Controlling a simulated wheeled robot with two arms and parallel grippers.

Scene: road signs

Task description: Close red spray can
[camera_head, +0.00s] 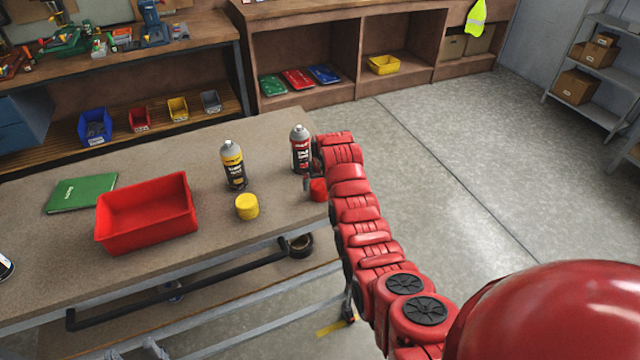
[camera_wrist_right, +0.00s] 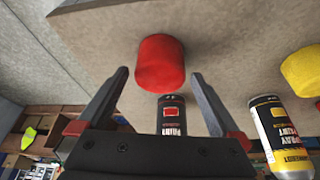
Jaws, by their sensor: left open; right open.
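The red-labelled spray can (camera_head: 301,150) stands upright without its cap near the table's far right corner. It also shows, partly hidden, in the right wrist view (camera_wrist_right: 172,113). Its red cap (camera_head: 318,189) sits on the table near the right edge, apart from the can; it also shows in the right wrist view (camera_wrist_right: 160,60). My right gripper (camera_wrist_right: 160,76) is open, its two fingertips on either side of the cap's lower part in that picture; I cannot tell whether they touch it. My left gripper is not in view.
A yellow spray can (camera_head: 233,166) and a yellow cap (camera_head: 247,206) stand left of the red can. A red bin (camera_head: 148,243) and a green book (camera_head: 80,193) lie further left on the table (camera_head: 60,275). The table's right edge is close to the red cap.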

